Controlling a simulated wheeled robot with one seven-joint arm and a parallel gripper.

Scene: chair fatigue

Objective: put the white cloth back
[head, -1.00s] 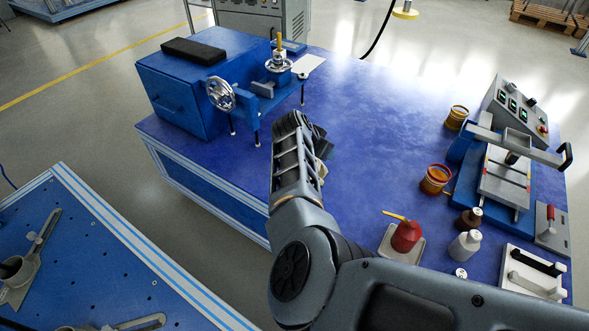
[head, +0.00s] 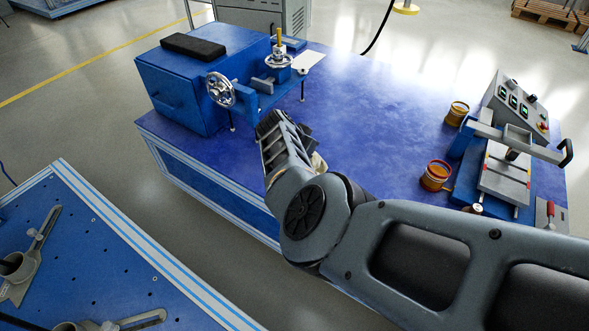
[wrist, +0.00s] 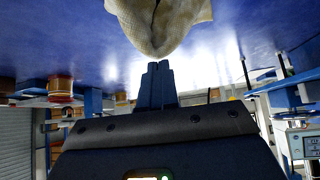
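The white cloth (wrist: 160,28) is off-white and bunched, and it fills the top middle of the wrist view. My gripper (wrist: 156,68) has its two blue fingers close together, with the tips at the cloth's lower edge; it appears shut on the cloth. In the head view only a small pale piece of the cloth (head: 318,161) shows beside my arm, over the blue table (head: 380,125). My arm hides the rest of the cloth and the fingertips there.
A blue machine with a handwheel (head: 220,89) and a black pad (head: 194,47) stands at the table's back left. A press (head: 503,175), a control box (head: 515,105) and amber spools (head: 437,175) stand at the right. The table's middle is clear.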

